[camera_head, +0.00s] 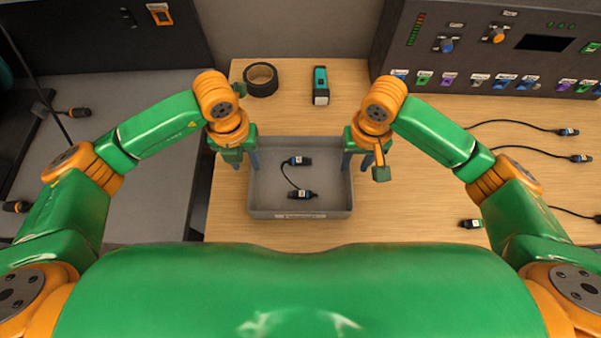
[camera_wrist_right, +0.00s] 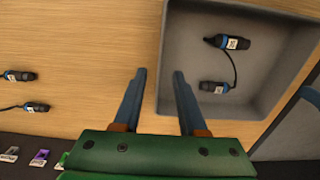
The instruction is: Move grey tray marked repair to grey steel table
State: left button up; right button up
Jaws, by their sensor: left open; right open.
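The grey tray (camera_head: 300,214) sits on the wooden bench, with a label on its front wall too small to read. A short black cable with two connectors (camera_head: 290,178) lies in it. My right gripper (camera_head: 357,164) is open at the tray's right wall. In the right wrist view its fingers (camera_wrist_right: 160,73) show one on each side of the wall of the tray (camera_wrist_right: 268,80). My left gripper (camera_head: 246,160) is open at the tray's left wall; whether its fingers straddle the wall is hard to tell. A grey table surface (camera_head: 150,165) lies to the left.
A tape roll (camera_head: 261,80) and a teal-and-black device (camera_head: 320,86) stand behind the tray. A control console (camera_head: 470,50) fills the back right. Several cables (camera_head: 525,127) lie on the right of the wooden bench (camera_head: 420,215). Dark connectors (camera_head: 78,112) lie at the grey table's far left.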

aim_at(251, 172)
pick_arm(q)
jog(key=f, duration=0.6)
jog(key=shift+w+f, duration=0.1)
jog(key=shift+w, duration=0.3)
pick_arm(e)
jog(key=f, duration=0.6)
jog(key=shift+w+f, duration=0.1)
jog(key=shift+w, duration=0.3)
pick_arm(q)
jog(key=shift+s+f, duration=0.15)
jog(key=shift+f, duration=0.35)
pick_arm(e)
jog(key=shift+s+f, duration=0.15)
jog(key=shift+f, duration=0.35)
pick_arm(q)
grip_shut()
pick_arm(e)
grip_shut()
